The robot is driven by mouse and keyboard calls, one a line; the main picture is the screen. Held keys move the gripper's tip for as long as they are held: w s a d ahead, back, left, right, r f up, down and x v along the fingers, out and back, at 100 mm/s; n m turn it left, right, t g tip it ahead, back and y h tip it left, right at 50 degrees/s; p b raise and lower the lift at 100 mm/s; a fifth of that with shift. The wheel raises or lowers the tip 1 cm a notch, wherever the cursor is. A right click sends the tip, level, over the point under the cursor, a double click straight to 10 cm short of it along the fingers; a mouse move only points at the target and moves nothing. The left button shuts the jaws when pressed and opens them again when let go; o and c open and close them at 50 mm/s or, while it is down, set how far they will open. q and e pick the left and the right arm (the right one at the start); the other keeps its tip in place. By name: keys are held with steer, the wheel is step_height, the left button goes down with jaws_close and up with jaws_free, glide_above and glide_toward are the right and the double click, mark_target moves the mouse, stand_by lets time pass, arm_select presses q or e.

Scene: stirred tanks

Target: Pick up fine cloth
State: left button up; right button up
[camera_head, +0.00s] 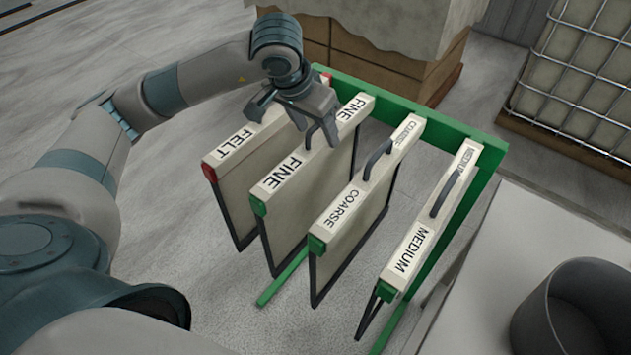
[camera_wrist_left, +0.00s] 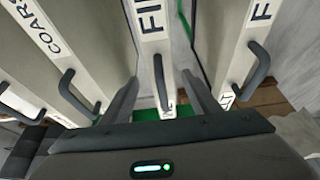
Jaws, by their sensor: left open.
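The fine cloth (camera_head: 306,193) is a pale flat panel with a white top bar labelled FINE at both ends and a green end cap. It hangs in a green rack (camera_head: 430,117) between the felt and coarse cloths. My left gripper (camera_head: 292,122) is open above the middle of its top bar. In the left wrist view, the fine cloth's dark handle (camera_wrist_left: 161,92) shows between the two open fingers (camera_wrist_left: 160,83), with no visible grip on it. The gripper partly hides this handle in the head view. My right gripper is not in view.
The felt cloth (camera_head: 233,149) with a red cap hangs to the left. The coarse cloth (camera_head: 345,212) and medium cloth (camera_head: 416,248) hang to the right, each with a raised handle. A dark round container (camera_head: 575,310) stands at lower right. A wire cage (camera_head: 575,95) is behind.

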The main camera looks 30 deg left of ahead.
mark_target(320, 138)
arm_select(q)
steer(key=shift+w+f, duration=0.1)
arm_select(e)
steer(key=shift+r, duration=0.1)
arm_select(q)
steer(key=shift+f+p, duration=0.15)
steer(key=shift+p, duration=0.15)
steer(key=shift+p+x, duration=0.85)
steer(key=shift+x, duration=1.15)
steer(key=shift+w+f+p, duration=0.25)
steer(key=shift+f+p, duration=0.05)
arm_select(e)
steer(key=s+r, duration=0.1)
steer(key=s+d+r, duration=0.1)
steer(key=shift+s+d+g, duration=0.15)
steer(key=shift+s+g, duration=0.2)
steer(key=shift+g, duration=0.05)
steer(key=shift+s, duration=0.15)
arm_select(q)
jaws_close()
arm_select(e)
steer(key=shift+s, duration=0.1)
